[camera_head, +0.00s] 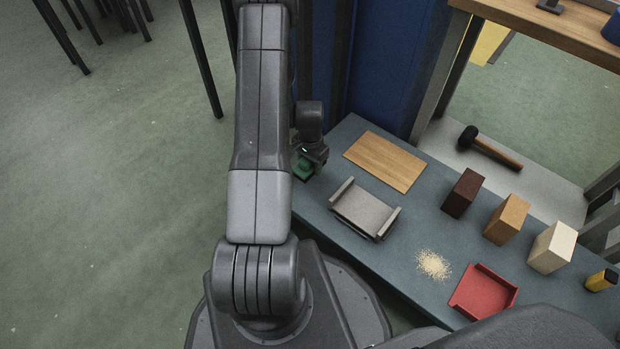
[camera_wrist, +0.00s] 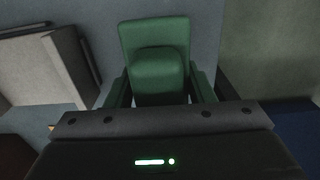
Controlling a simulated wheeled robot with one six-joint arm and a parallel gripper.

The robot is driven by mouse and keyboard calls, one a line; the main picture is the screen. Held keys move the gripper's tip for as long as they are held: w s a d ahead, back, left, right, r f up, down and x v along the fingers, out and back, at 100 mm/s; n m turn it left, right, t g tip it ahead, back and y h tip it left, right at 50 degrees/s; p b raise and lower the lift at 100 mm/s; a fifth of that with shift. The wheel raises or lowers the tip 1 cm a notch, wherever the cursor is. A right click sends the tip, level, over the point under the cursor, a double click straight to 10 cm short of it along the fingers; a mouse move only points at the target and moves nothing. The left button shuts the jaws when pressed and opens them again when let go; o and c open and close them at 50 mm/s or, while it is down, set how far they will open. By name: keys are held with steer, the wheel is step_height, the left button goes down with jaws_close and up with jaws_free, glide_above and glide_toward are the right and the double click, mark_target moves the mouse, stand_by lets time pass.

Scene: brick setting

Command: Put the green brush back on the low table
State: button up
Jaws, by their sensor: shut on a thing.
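The green brush (camera_head: 302,171) is at the far left end of the low table (camera_head: 420,222), partly hidden by my arm. My gripper (camera_head: 309,158) is shut on the brush and points down. In the wrist view the brush (camera_wrist: 157,38) is between my fingers, with its green block and raised grip in the middle of the picture. The blue-grey tabletop (camera_wrist: 207,20) shows behind it. I cannot tell whether the brush touches the tabletop or hangs just above it.
A grey tray-like holder (camera_head: 366,208) and a wooden board (camera_head: 385,161) lie nearest my gripper. Further right are brown (camera_head: 462,193), orange-tan (camera_head: 506,219) and cream (camera_head: 552,247) blocks, a crumb pile (camera_head: 433,264), a red dustpan (camera_head: 484,291) and a yellow-black item (camera_head: 601,280).

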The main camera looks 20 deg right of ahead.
step_height(320, 180, down, 6)
steer(key=shift+r+b, duration=0.1)
steer(key=shift+b, duration=0.65)
steer(key=o, duration=1.3)
step_height(320, 180, up, 12)
steer(key=p, duration=0.4)
